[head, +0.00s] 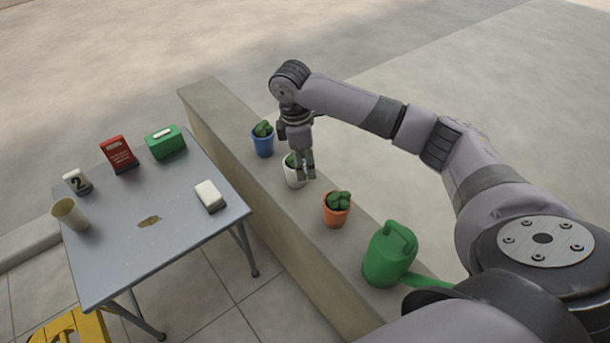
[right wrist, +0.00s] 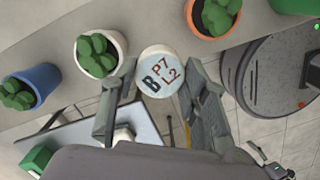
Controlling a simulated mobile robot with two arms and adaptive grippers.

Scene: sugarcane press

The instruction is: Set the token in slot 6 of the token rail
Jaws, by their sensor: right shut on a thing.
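The token (right wrist: 158,72) is a pale round disc marked B, P7 and L2. It shows in the right wrist view between the fingertips of my right gripper (right wrist: 158,90), which is shut on it. In the head view my right gripper (head: 306,175) points down over the low wall, in front of the white pot and partly covering it. The token cannot be made out clearly there. No token rail or slot 6 can be seen in either view. My left gripper is not in view.
The low wall (head: 310,240) carries a blue pot (head: 263,145), white pot (head: 292,180), orange pot (head: 336,214) and green watering can (head: 385,262). The grey table (head: 160,255) holds a cup, a "2" sign, red and green boxes and a white block (head: 209,194).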

